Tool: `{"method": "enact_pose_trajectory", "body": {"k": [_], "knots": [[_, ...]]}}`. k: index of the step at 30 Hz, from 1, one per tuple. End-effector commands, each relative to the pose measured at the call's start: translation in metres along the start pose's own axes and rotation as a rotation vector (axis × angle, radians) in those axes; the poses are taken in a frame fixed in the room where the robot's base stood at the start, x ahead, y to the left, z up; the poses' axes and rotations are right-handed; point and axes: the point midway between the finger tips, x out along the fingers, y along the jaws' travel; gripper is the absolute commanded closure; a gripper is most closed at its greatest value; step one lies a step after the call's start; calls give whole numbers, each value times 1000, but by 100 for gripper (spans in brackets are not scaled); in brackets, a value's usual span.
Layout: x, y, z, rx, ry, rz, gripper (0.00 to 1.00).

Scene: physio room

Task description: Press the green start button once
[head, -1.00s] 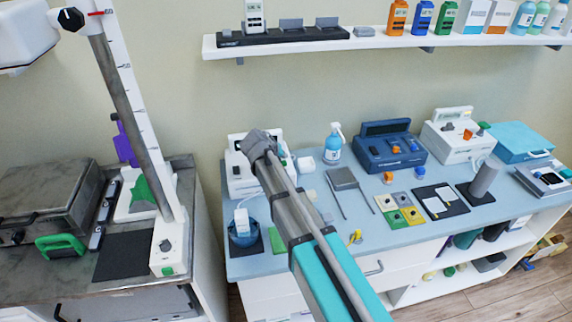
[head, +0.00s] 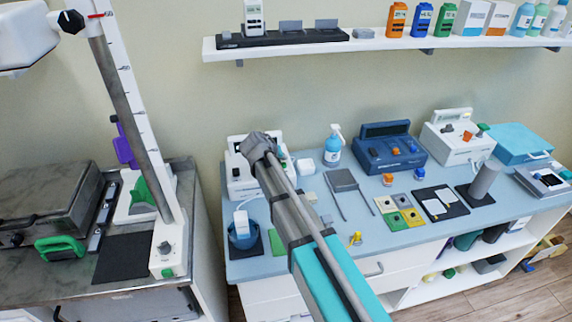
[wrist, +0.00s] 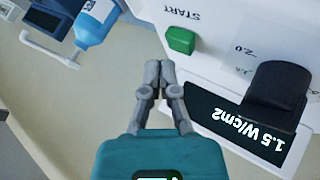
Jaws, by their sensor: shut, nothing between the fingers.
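The green start button (wrist: 181,40) is a raised block on the white panel of a device, beside the printed word START in the wrist view. My gripper (wrist: 161,66) is shut and empty. Its fingertips appear just below and left of the button in that view; I cannot tell whether they touch anything. The white device (wrist: 222,65) also carries a black knob (wrist: 278,92) and a black display reading 1.5 W/cm2 (wrist: 235,124).
A dark blue device (head: 390,154) and another white device (head: 452,148) stand farther right on the blue counter (head: 345,233). A wall shelf (head: 300,50) runs above.

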Motion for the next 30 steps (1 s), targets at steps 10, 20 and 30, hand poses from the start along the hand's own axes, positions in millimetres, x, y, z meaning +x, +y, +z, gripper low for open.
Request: {"method": "enact_pose_trajectory", "body": {"k": [10, 20, 30], "knots": [[0, -1, 1, 0, 0, 0, 100], [4, -5, 6, 0, 0, 0, 100], [4, -5, 6, 0, 0, 0, 100]]}}
